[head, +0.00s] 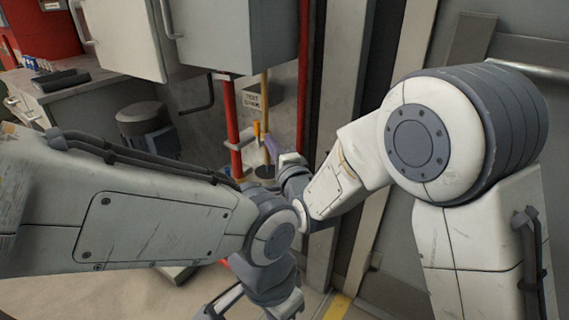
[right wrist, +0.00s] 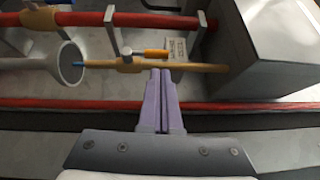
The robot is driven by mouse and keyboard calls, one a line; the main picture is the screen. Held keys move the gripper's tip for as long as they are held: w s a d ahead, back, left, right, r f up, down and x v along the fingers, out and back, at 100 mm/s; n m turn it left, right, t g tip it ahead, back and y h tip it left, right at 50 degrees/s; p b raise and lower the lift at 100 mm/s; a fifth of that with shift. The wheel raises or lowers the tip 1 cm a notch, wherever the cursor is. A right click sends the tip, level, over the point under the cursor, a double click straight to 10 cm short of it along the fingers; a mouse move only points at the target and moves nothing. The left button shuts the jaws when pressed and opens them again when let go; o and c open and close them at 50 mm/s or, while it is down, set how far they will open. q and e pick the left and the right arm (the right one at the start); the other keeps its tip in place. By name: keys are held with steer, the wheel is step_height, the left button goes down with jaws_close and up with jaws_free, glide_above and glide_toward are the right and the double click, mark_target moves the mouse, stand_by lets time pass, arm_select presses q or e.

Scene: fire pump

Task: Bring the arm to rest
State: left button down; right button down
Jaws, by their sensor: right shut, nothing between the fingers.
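My right arm comes in from the right in the head view and reaches toward the wall pipes. Its gripper (head: 270,148) has purple fingers, partly hidden by its own wrist. In the right wrist view the fingers of the right gripper (right wrist: 160,75) are shut together with nothing between them. Their tips appear in front of the brass pipe (right wrist: 195,67), close to an orange handle (right wrist: 156,53); I cannot tell whether they touch. My left arm crosses the head view from the left. Part of the left gripper (head: 222,302) shows at the bottom edge, too cut off to tell its state.
A red upright pipe (head: 232,125) runs below the grey cabinet (head: 240,35). A sign (head: 252,98) hangs on the wall behind. A bench (head: 85,88) and a dark motor-like unit (head: 147,128) are at the left. A grey box (right wrist: 265,45) is at the right in the wrist view.

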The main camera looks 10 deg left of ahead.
steer(key=v, duration=0.7)
steer(key=s+d+f+n+g+h, duration=0.1)
steer(key=d+f+n+g+h, duration=0.25)
steer(key=d+f, duration=0.4)
steer(key=s+d+f+n+g+h, duration=0.1)
steer(key=d+f+n+g+h, duration=0.25)
steer(key=d, duration=0.65)
steer(key=s+d+f+n+g+h, duration=0.1)
steer(key=s+d+f+n+g, duration=0.15)
steer(key=s+d, duration=0.35)
steer(key=s+d+f+n+g+h, duration=0.1)
steer(key=s+d+f+n+g, duration=0.2)
steer(key=s, duration=0.4)
steer(key=s+a+r+n+g, duration=0.2)
steer(key=s+a+r+n, duration=0.2)
steer(key=s+a, duration=0.25)
steer(key=s+a+r+n+g, duration=0.2)
steer(key=s+a+r+n, duration=0.1)
steer(key=s+a, duration=0.35)
step_height(320, 180, up, 35)
steer(key=p, duration=3.5)
steer(key=shift+s+d+f+y, duration=0.15)
steer(key=shift+s+y, duration=0.1)
steer(key=shift+y, duration=0.15)
